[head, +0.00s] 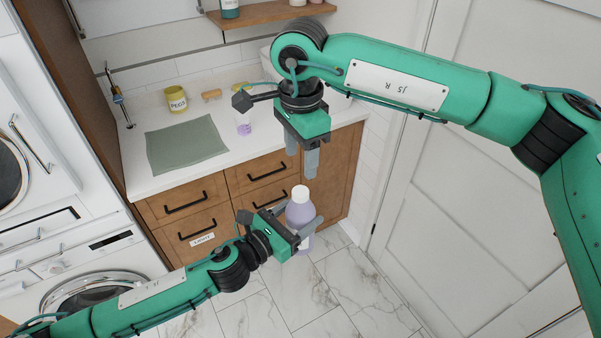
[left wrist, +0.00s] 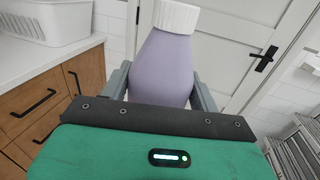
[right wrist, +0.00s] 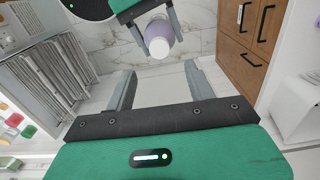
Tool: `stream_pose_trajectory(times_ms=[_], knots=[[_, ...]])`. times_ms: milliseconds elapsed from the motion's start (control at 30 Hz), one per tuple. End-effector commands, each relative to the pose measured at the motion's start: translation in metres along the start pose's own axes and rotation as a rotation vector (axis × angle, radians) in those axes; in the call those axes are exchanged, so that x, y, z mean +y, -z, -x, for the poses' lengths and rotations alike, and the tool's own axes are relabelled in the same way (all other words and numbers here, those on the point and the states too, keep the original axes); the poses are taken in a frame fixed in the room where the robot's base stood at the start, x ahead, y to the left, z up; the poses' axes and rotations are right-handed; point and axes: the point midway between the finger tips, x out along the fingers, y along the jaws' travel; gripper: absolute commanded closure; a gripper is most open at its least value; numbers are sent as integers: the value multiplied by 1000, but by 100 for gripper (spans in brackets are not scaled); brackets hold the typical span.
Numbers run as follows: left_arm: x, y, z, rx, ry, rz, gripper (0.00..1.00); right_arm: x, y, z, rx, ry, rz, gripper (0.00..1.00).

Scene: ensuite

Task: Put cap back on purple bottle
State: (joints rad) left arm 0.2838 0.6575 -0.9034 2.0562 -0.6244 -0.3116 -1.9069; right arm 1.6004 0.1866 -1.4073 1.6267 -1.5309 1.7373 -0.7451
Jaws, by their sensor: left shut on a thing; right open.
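The purple bottle (head: 299,213) is upright in the air in front of the drawers, held at its body by my left gripper (head: 303,223). A white cap (head: 300,193) sits on top of the bottle's neck; how tightly it is seated I cannot tell. In the left wrist view the bottle (left wrist: 163,68) stands between the fingers with the ribbed white cap (left wrist: 176,15) above. My right gripper (head: 302,160) is open and empty, pointing down above the cap and apart from it. The right wrist view shows the cap (right wrist: 160,47) beyond the open fingers.
The white counter (head: 165,177) bears a green mat (head: 186,145), a yellow pegs mug (head: 177,100) and a small clear-and-purple container (head: 243,124). Wooden drawers (head: 187,200) are behind the bottle. A white door (head: 450,150) is at right. Marble floor (head: 335,285) lies clear below.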

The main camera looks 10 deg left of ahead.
Motion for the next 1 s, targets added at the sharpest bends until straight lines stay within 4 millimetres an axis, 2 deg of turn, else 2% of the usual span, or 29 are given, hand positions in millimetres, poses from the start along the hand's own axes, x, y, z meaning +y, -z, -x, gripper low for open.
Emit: stream_pose_trajectory(times_ms=[100,300,1000], knots=[[0,-1,0,-2,0,-1,100,-1,0,19,0,2,0,45],[0,-1,0,-2,0,-1,100,0,0,32,0,-1,0,45],[0,-1,0,-2,0,0,100,-1,-2,29,-23,-4,-6,45]])
